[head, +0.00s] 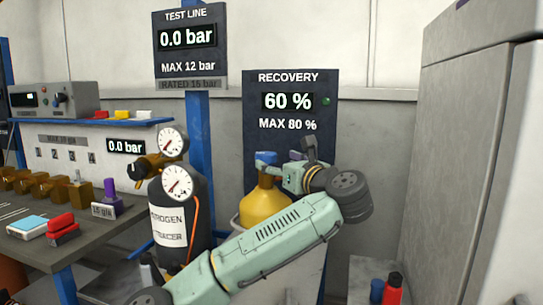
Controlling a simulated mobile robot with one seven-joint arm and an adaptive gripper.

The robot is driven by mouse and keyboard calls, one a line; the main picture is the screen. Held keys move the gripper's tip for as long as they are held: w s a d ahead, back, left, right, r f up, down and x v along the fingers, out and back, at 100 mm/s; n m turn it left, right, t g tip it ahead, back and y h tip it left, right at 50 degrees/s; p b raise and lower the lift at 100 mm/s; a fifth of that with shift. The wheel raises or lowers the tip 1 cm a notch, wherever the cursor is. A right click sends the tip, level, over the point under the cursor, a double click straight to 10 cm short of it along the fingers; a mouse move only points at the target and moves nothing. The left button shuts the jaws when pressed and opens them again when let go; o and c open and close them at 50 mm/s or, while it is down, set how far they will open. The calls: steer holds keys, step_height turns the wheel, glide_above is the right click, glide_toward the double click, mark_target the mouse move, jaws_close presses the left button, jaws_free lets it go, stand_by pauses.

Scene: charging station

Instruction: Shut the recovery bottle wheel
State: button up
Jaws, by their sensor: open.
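The recovery bottle (264,208) is a yellow cylinder standing below the RECOVERY panel, partly covered by my arm. A blue part (265,157) shows at its top, most likely the wheel; how far it is turned cannot be told. My gripper (272,170) is open and reaches in from the right at the height of the bottle's top. Its fingers are small and dark here, close to the blue part; whether they touch it or stand around it cannot be told. The RECOVERY panel (291,118) reads 60 %, MAX 80 %, with a small green light.
A dark nitrogen bottle (181,215) with two gauges stands left of the yellow bottle. A bench (25,250) with brass blocks is at the left. A grey cabinet (450,160) stands at the right. A red canister (393,289) is at the lower right.

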mark_target(271, 159)
steer(key=p+x, duration=0.1)
steer(key=x, duration=0.5)
steer(key=shift+c, duration=0.3)
steer(key=c, duration=1.1)
